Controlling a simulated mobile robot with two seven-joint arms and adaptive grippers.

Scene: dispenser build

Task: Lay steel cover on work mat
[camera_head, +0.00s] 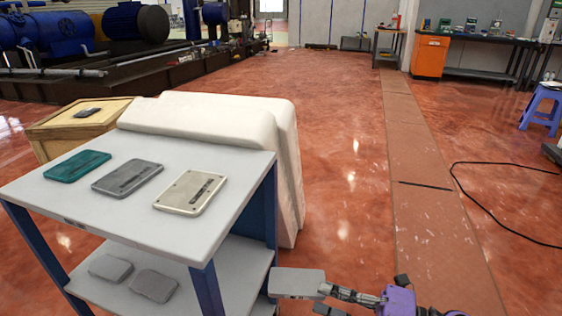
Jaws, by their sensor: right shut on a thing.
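My right gripper (328,289) is at the bottom of the view, right of the blue-legged table. It is shut on a flat light-grey plate (295,282), which looks like the steel cover. The plate is held beside the table's lower shelf, below the tabletop. On the tabletop lie a teal plate (77,166), a grey plate (127,178) and a cream plate (190,192), side by side. I cannot make out a work mat. My left gripper is not in view.
The table (150,230) has two grey pieces (154,286) on its lower shelf. Behind it stand a white covered block (215,120) and a wooden crate (75,128) with a small dark item on top. A black cable (487,209) lies on the open red floor at right.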

